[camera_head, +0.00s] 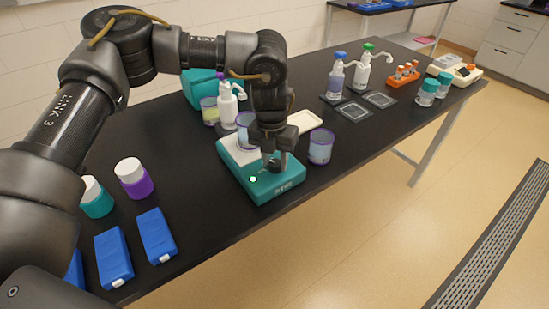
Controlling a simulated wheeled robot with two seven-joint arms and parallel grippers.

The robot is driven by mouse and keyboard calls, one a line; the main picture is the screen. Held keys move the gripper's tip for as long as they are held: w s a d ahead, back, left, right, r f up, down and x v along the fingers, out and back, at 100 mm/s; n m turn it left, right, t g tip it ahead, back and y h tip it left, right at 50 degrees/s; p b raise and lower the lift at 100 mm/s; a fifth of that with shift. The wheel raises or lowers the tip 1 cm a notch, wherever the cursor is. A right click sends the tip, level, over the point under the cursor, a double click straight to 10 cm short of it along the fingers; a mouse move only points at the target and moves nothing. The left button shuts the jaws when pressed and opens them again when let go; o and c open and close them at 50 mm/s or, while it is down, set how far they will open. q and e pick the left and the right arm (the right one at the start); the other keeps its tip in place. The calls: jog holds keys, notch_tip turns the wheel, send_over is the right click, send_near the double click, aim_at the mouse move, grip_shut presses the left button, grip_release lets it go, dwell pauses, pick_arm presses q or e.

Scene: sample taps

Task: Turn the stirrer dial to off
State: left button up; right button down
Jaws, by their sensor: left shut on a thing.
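The stirrer (259,189) is a teal and white box on the black bench, with a small green light lit on its sloped front. A beaker (243,131) stands on its white top, partly behind my arm. My left gripper (274,167) points down at the stirrer's front panel and is shut on the dial, which is mostly hidden by the fingers. The dial's setting cannot be read. My right gripper is not in view.
A purple-tinted beaker (321,147) stands close to the right of the stirrer. A pump bottle (227,105) is behind it. Blue boxes (157,236) and lidded jars (133,178) stand at left.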

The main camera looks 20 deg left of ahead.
pick_arm(q)
jog(key=n, duration=0.4)
jog(key=shift+n+p, duration=0.3)
jog(key=shift+p, duration=0.05)
jog(key=n+p, duration=0.1)
jog(key=n, duration=0.1)
jog(key=shift+r+n, duration=0.1)
jog(key=shift+n, duration=0.3)
jog(key=shift+n+p, duration=0.35)
jog(key=shift+n, duration=0.35)
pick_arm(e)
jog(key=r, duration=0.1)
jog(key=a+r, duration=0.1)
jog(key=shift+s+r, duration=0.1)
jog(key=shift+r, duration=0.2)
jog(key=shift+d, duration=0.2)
pick_arm(q)
jog(key=o, duration=1)
jog(key=shift+c, duration=0.2)
